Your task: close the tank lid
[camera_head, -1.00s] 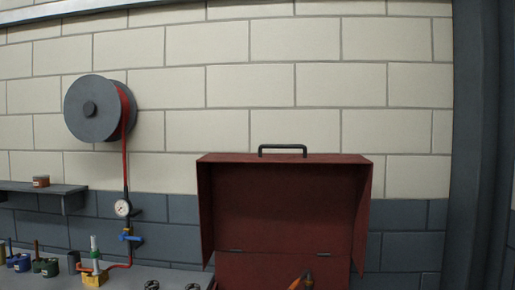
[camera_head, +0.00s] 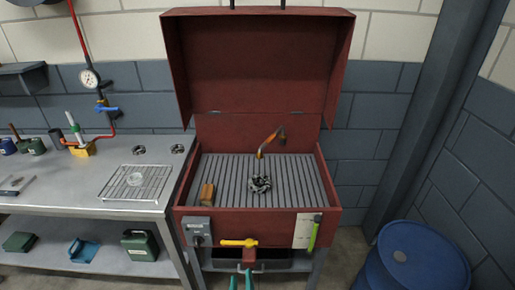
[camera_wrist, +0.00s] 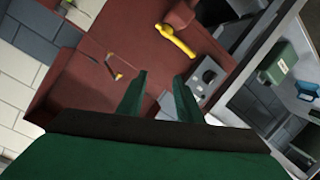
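The dark red tank (camera_head: 275,224) stands in the middle of the head view. Its lid (camera_head: 260,60) is raised and stands open at the back, with a dark handle (camera_head: 256,3) at the top edge. The ridged tray floor (camera_head: 232,180) inside is exposed. My gripper (camera_head: 241,278) shows at the bottom edge, low in front of the tank. In the wrist view my gripper (camera_wrist: 160,76) has its green fingers spread apart with nothing between them. The tank's yellow lever (camera_wrist: 177,43) lies beyond the fingers there.
A brown block (camera_head: 207,193), a dark metal part (camera_head: 259,184) and an orange-brown spout (camera_head: 268,143) are inside the tank. A grey switch box (camera_head: 198,232) is on its front. A steel bench (camera_head: 75,190) stands left, a blue drum (camera_head: 415,262) right.

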